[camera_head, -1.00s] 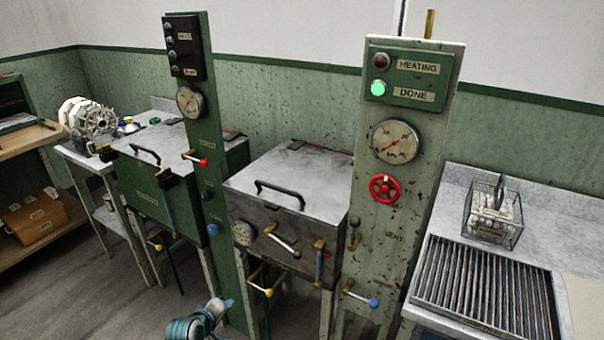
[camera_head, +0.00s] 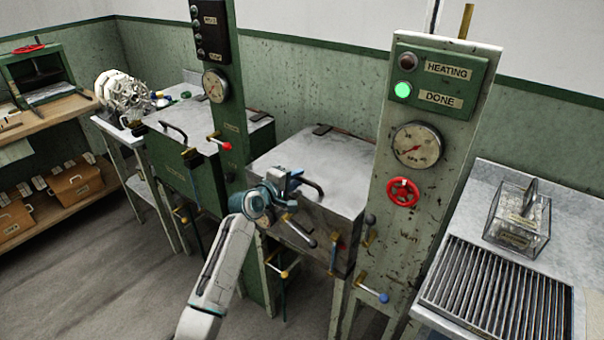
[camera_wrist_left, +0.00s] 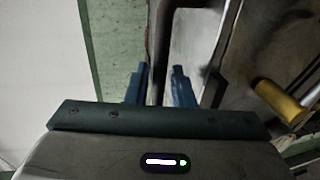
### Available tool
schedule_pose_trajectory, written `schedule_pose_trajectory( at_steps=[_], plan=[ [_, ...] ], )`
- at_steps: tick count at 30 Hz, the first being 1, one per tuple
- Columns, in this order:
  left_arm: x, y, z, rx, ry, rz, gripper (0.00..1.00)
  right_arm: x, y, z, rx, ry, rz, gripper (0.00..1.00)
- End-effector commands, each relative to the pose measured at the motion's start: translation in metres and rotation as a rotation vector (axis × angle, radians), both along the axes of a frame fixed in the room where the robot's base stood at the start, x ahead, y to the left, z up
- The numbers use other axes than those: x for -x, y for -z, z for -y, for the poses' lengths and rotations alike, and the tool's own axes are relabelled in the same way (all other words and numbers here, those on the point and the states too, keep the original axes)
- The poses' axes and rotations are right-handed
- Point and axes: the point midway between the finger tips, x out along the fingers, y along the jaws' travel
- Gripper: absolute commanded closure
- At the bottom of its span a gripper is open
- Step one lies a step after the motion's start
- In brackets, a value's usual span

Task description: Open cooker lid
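The cooker (camera_head: 335,228) is a grey metal box in the middle of the head view. Its flat grey lid (camera_head: 330,150) lies closed. A dark bar handle (camera_head: 314,187) stands at the lid's front edge, partly covered by my left gripper (camera_head: 291,181). The gripper is at the handle's left part. In the left wrist view, the two blue fingers (camera_wrist_left: 160,78) are apart, with pale lid surface (camera_wrist_left: 187,35) beyond them. I cannot tell whether they touch the handle. My right gripper is not in view.
A panel post (camera_head: 420,190) with a lit green DONE lamp, gauge and red wheel stands right of the cooker. A green post (camera_head: 232,125) and green box (camera_head: 185,170) stand left. A glass box (camera_head: 517,215) and ribbed tray (camera_head: 490,290) occupy the right counter.

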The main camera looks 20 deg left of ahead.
Motion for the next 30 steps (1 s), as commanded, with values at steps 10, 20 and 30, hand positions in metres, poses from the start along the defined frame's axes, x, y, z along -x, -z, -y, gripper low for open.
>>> schedule_pose_trajectory(
  at_steps=[10, 20, 30],
  plan=[
    [-0.027, 0.006, 0.01, 0.0, 0.001, -0.001, 0.79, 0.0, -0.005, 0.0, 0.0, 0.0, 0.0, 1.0],
    [-0.028, 0.007, 0.01, 0.0, 0.0, -0.001, 0.92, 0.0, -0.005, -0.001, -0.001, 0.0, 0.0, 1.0],
    [-0.029, 0.004, 0.01, -0.003, 0.0, -0.004, 1.0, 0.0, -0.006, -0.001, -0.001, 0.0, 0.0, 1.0]
  ],
)
